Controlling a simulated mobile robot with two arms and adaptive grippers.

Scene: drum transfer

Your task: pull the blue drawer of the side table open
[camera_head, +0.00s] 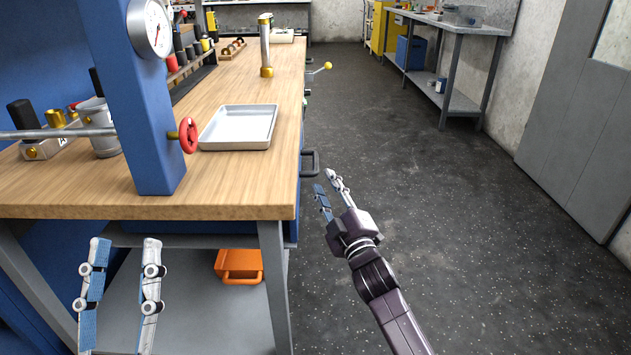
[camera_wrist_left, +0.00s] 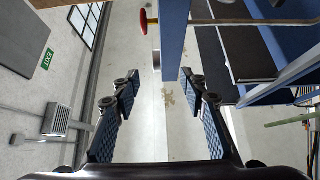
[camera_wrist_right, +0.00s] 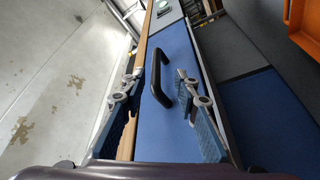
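The wooden-topped side table (camera_head: 255,180) stands at the left in the head view. Its blue drawer front (camera_wrist_right: 180,50) fills the middle of the right wrist view, with a black bar handle (camera_wrist_right: 163,80). In the head view the handle (camera_head: 311,162) sticks out from the table's right side; most of the drawer front is hidden. My right gripper (camera_head: 326,180) is open, just in front of the handle. In the right wrist view the handle appears between its spread fingers, and I see no grip on it. My left gripper (camera_head: 124,243) is open and empty before the table's near edge.
A blue post (camera_head: 130,110) with a gauge and red handwheel (camera_head: 188,135) rises from the tabletop beside a metal tray (camera_head: 240,127). An orange bin (camera_head: 239,265) sits on the lower shelf. The floor (camera_head: 440,200) right of the table is clear.

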